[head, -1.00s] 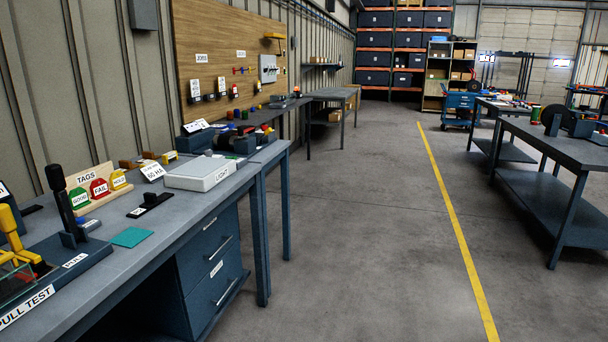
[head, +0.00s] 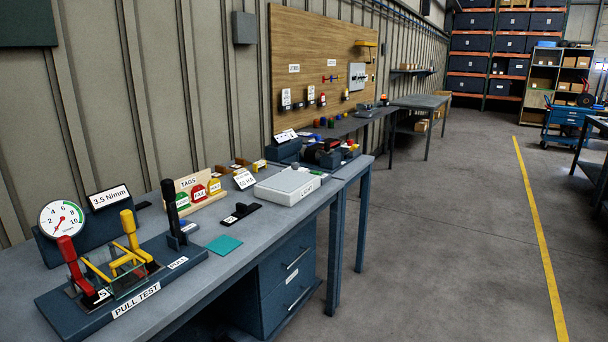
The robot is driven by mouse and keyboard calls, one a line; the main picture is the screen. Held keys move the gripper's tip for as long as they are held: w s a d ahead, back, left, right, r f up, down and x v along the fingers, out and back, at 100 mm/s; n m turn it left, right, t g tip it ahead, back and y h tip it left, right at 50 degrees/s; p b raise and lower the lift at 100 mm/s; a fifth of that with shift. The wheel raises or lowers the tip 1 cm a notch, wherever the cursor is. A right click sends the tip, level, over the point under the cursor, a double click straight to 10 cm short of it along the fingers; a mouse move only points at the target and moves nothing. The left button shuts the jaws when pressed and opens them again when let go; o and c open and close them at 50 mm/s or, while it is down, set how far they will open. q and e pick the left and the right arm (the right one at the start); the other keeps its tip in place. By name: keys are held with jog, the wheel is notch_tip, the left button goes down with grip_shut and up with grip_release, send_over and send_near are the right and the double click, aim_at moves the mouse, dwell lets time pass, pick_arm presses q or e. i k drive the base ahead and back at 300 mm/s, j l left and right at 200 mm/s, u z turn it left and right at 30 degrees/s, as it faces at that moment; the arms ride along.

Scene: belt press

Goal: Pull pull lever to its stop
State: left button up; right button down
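The pull lever (head: 173,212) is a black upright handle at the right end of the blue pull test fixture (head: 75,312). It stands nearly vertical behind a small "PULL" label (head: 178,262). A red-handled lever (head: 73,262) and a yellow-handled lever (head: 134,236) stand on the same fixture, beside a clear guard and yellow bars. A round gauge (head: 62,219) and a "3.5 N/mm" display (head: 109,198) stand behind them. Neither of my grippers is in view.
On the bench (head: 222,272) are a tag rack (head: 197,193), a teal square (head: 224,244), a small black switch block (head: 240,213) and a white light box (head: 287,187). The aisle floor (head: 450,240) to the right is clear.

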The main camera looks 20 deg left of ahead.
aim_at(167, 185)
jog(key=k+j+z, duration=0.1)
jog(key=j, duration=0.3)
jog(key=j+z, duration=0.1)
jog(key=j, duration=0.3)
jog(key=k+j+z, duration=0.1)
jog(key=j, duration=0.3)
jog(key=k+j+z, duration=0.1)
jog(key=j, duration=0.3)
jog(key=k, duration=0.1)
